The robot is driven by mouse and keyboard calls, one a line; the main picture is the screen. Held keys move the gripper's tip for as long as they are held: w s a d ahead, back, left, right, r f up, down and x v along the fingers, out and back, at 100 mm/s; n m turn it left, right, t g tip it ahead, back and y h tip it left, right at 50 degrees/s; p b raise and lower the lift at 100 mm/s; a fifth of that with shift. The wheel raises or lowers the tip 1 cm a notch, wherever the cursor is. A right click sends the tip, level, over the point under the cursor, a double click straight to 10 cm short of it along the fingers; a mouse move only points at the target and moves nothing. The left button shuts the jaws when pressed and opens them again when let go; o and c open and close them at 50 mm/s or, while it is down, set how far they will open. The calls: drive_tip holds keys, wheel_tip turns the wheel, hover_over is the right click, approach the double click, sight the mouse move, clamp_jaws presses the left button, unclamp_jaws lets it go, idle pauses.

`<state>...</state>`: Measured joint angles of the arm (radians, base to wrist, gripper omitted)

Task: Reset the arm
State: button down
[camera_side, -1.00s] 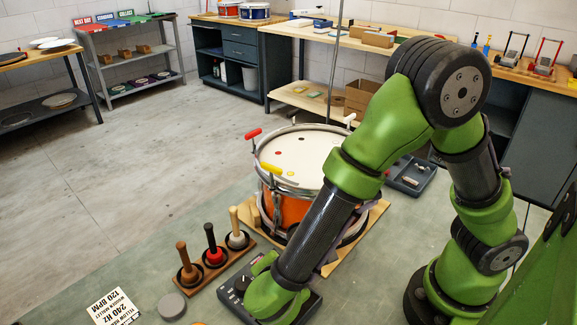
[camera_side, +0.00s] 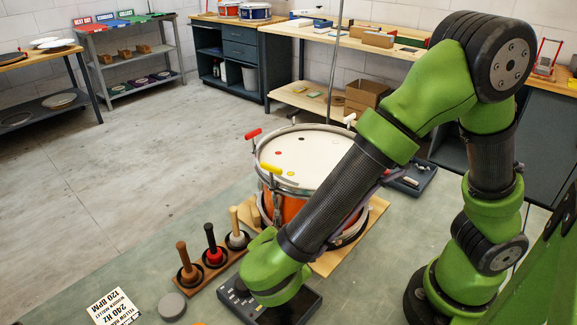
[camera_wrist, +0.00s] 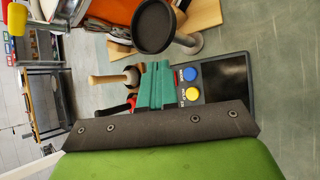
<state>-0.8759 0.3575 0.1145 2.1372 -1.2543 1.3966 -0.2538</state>
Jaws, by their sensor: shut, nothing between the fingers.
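My gripper is hidden in the side view behind my green wrist, which is over the black control box (camera_side: 240,302). In the wrist view the teal fingers of my gripper (camera_wrist: 156,68) are together, with nothing seen between them. In that view the control box (camera_wrist: 223,75) lies just right of the fingers, with a blue and a yellow button and a dark screen. I cannot tell the exact height of the fingertips over the box.
An orange drum (camera_side: 285,207) with a white head stands on a wooden board behind my forearm. A wooden rack (camera_side: 205,282) with three mallets stands left of the control box. A grey disc (camera_side: 172,306) and a printed card (camera_side: 113,308) lie nearby. Floor at left is clear.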

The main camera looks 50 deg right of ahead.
drive_tip(key=shift+r, duration=0.65)
drive_tip(key=s+m, duration=0.1)
drive_tip(key=s+m+g+y, duration=0.1)
drive_tip(key=s+d+f+g, duration=0.1)
drive_tip(key=shift+m, duration=0.4)
drive_tip(key=s+d+r+m+t+y, duration=0.1)
drive_tip(key=d+r+m+t+y, duration=0.2)
drive_tip(key=d+r+m+y, duration=0.5)
drive_tip(key=d+r+m, duration=0.4)
drive_tip(key=r+m, duration=0.2)
drive_tip(key=m, duration=0.3)
drive_tip(key=shift+d+r+t, duration=0.25)
drive_tip(key=shift+d+t, duration=0.05)
drive_tip(key=shift+t, duration=0.1)
